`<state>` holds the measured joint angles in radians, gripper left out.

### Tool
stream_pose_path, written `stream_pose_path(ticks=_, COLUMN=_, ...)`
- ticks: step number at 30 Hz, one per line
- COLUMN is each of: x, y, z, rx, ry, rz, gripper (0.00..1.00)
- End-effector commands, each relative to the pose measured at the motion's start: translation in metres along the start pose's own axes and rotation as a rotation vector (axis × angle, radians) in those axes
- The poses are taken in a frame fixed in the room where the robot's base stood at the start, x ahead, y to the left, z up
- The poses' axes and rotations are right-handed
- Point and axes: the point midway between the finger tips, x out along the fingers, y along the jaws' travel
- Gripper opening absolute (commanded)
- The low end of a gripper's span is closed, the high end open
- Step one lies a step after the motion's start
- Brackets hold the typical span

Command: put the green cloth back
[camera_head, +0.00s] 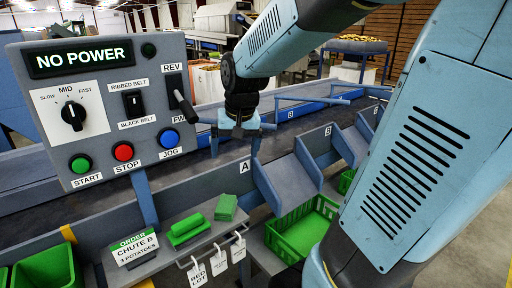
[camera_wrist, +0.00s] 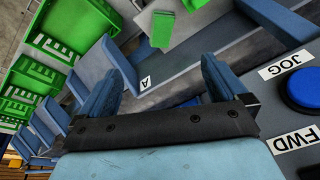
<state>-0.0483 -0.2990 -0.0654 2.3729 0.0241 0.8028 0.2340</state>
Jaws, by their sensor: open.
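A small folded green piece, which looks like the green cloth (camera_head: 226,207), lies on a grey shelf (camera_head: 208,236) below the control panel. It also shows at the top of the wrist view (camera_wrist: 162,29). A green brush-like block (camera_head: 188,230) lies to its left on the same shelf. My gripper (camera_head: 236,146) is open and empty, pointing down over the belt just right of the control panel. In the wrist view its two fingers (camera_wrist: 159,78) stand wide apart with nothing between them, and the label A lies beyond them.
The control panel (camera_head: 108,105) with its lever and buttons stands close left of my gripper. Tags hang from the shelf's front edge, and an order card (camera_head: 134,247) stands at left. A green crate (camera_head: 302,229) sits below chute A (camera_head: 284,184). The dark belt runs behind.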

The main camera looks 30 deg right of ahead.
Motion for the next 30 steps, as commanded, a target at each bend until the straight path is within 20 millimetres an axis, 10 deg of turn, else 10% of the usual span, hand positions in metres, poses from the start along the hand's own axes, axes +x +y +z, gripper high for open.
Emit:
stream_pose_path(ticks=13, x=-0.076, y=0.018, z=0.073, rx=-0.2, ry=0.174, rz=-0.011, gripper=0.99)
stream_pose_path(ticks=30, x=-0.092, y=0.021, z=0.103, rx=-0.273, ry=0.23, rz=0.002, gripper=0.99)
